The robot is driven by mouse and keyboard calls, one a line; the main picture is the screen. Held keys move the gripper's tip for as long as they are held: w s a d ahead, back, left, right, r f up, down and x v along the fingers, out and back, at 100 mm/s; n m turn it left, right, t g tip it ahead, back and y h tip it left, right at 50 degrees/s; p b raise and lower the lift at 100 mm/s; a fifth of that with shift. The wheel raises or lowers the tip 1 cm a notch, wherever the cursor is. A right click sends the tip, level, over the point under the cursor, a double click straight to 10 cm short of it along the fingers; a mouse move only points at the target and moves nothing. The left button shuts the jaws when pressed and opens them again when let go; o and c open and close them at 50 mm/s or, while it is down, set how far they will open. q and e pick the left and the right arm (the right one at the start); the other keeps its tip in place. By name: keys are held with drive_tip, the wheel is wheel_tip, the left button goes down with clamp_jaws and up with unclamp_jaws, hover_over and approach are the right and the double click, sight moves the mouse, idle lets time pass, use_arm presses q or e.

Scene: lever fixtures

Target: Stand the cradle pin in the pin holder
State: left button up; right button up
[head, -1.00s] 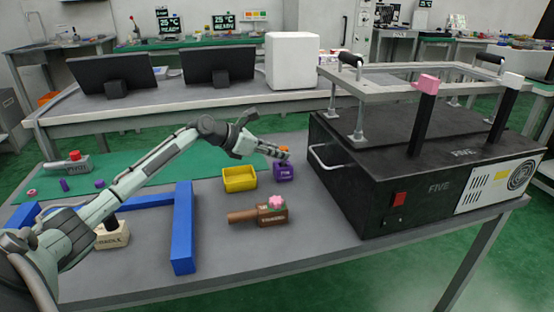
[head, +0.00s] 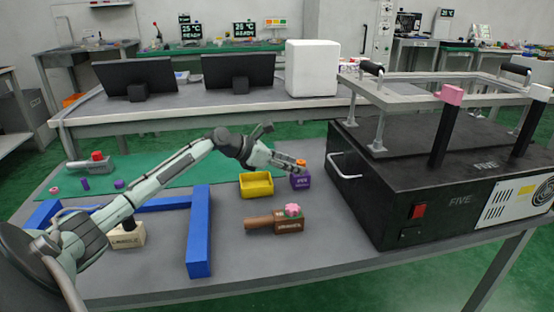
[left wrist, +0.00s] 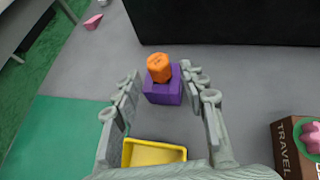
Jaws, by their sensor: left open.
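An orange pin-like piece (left wrist: 159,67) stands on or in a small purple block (left wrist: 163,91); the hidden lower end does not show which. In the head view the purple block (head: 300,181), with a label that seems to read PIN, stands on the grey table, with the orange piece (head: 301,162) on top. My left gripper (head: 296,166) is at the orange piece. In the left wrist view its fingers (left wrist: 163,80) are spread, one on each side of the orange piece and block, with gaps between. I cannot tell for sure which piece is the cradle pin. My right gripper is out of view.
A yellow bin (head: 256,186) is beside the purple block. A brown block with a pink knob (head: 290,219) lies nearer me. The big black box (head: 400,190) stands to the right. A blue frame (head: 199,235) and a cream labelled block (head: 128,237) are at left.

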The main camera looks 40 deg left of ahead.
use_arm(q)
drive_tip(key=v, duration=1)
drive_tip(key=shift+s+r+p, duration=0.2)
drive_tip(key=shift+s+p, duration=0.15)
drive_tip(key=shift+p, duration=0.05)
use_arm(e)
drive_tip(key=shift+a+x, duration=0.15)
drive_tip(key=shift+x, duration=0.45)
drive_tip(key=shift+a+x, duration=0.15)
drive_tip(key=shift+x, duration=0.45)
use_arm(q)
drive_tip(key=shift+a, duration=0.15)
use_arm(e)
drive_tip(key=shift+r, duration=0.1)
